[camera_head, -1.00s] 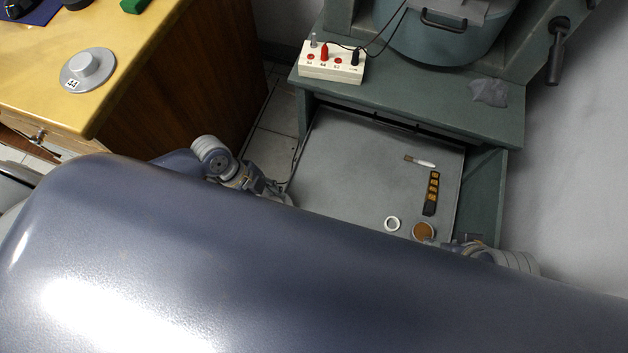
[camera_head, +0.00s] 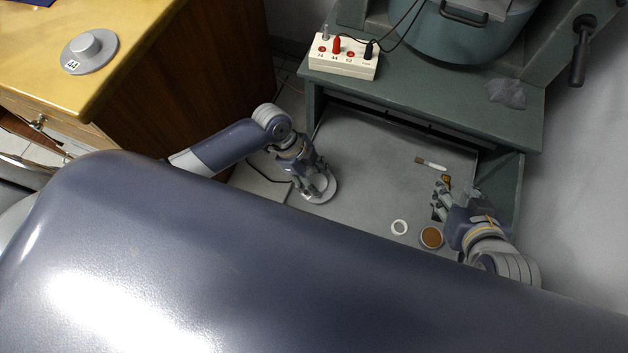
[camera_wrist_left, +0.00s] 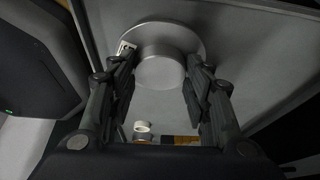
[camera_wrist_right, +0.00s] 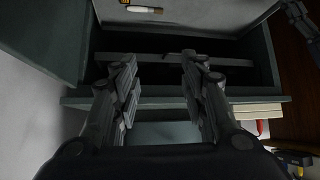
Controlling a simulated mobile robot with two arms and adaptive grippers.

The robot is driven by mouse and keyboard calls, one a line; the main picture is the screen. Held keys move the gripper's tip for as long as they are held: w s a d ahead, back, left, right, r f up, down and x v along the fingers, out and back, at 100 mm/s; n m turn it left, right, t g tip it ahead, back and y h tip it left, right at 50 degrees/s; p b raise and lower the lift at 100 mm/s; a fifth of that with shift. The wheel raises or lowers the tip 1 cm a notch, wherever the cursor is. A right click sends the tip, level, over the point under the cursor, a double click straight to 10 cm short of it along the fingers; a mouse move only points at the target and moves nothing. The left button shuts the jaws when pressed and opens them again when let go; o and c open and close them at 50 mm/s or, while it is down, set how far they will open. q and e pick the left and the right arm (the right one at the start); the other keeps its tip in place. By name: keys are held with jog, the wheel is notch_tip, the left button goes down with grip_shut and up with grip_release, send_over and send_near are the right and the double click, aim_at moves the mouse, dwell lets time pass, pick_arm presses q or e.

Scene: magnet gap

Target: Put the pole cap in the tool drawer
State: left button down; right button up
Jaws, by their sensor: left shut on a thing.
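A silver pole cap (camera_head: 327,191), a flat disc with a round knob, is in my left gripper (camera_head: 318,188) at the left side of the open drawer (camera_head: 365,150). In the left wrist view the fingers (camera_wrist_left: 160,85) are shut on the knob of the cap (camera_wrist_left: 160,45), and a small label shows on its disc. Whether it touches the drawer floor I cannot tell. My right gripper (camera_head: 440,200) is over the drawer's right side. Its fingers (camera_wrist_right: 160,75) are apart and empty in the right wrist view.
A brush (camera_head: 432,164), a white ring (camera_head: 399,227) and an amber round tin (camera_head: 431,237) lie in the drawer. A similar disc labelled 44 (camera_head: 90,50) sits on the wooden bench. A terminal box (camera_head: 343,57) stands above the drawer. The drawer's middle is clear.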

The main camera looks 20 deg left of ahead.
pick_arm(q)
notch_tip(320, 180, down, 2)
jog(key=shift+f+b, duration=0.1)
jog(key=shift+b, duration=0.25)
pick_arm(e)
jog(key=w+r+t, duration=0.1)
jog(key=w+a+r+t, duration=0.1)
jog(key=w+r, duration=0.1)
jog(key=shift+w+a+r+t+y, duration=0.25)
jog(key=shift+w+r+t+y, duration=0.05)
jog(key=shift+t+y, duration=0.1)
pick_arm(q)
jog(key=c, duration=0.8)
grip_release()
jog(key=shift+f, duration=0.1)
pick_arm(e)
jog(key=shift+w+r, duration=0.1)
jog(key=shift+r, duration=0.05)
